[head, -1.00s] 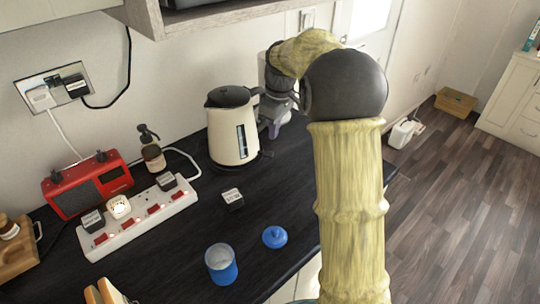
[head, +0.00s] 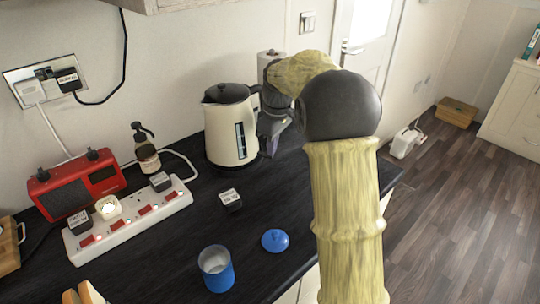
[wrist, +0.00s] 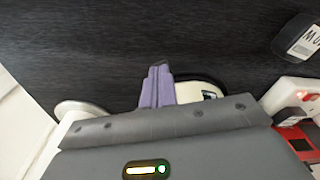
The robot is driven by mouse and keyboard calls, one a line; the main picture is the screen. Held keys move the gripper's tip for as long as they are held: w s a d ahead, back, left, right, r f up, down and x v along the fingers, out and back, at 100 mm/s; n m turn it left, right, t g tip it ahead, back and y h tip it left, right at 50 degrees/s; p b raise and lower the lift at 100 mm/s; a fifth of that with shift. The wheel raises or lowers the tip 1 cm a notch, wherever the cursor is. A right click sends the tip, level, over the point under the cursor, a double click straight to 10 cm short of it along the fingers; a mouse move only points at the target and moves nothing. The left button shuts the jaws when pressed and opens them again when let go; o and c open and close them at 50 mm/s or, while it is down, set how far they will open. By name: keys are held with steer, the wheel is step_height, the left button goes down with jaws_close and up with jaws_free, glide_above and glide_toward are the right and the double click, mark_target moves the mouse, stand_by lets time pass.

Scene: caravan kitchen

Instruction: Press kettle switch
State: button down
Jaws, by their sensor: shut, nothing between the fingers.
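The cream kettle (head: 225,135) with a black lid stands upright at the back of the dark counter. Its handle side is at the right, partly behind my gripper. I cannot make out its switch in either view. My gripper (head: 270,151) points down close to the kettle's right side, low near its base. In the wrist view, my purple fingers (wrist: 157,72) are shut together and hold nothing. Part of the cream kettle (wrist: 209,90) shows just right of the fingers. I cannot tell whether the fingers touch it.
A white power strip (head: 125,225) with plugs lies left, beside a red radio (head: 75,187) and a pump bottle (head: 146,155). A black labelled block (head: 230,200), blue cup (head: 216,270) and blue lid (head: 275,241) are in front.

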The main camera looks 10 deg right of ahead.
steer(key=shift+f+b, duration=0.4)
steer(key=shift+f, duration=0.5)
steer(key=shift+s+d+r, duration=0.2)
steer(key=shift+d+r, duration=0.05)
steer(key=shift+s+d+r+p, duration=0.2)
steer(key=shift+s+d, duration=0.25)
steer(key=shift+s+d+r+p, duration=0.15)
steer(key=shift+s+d+p, duration=0.05)
steer(key=shift+s+d, duration=0.25)
steer(key=shift+w, duration=0.2)
steer(key=shift+a, duration=0.1)
steer(key=shift+s+r, duration=0.2)
steer(key=shift+r, duration=0.25)
step_height(320, 180, up, 11)
steer(key=d+p, duration=0.1)
steer(key=p, duration=0.1)
steer(key=shift+s, duration=0.2)
steer(key=shift+d+f, duration=0.1)
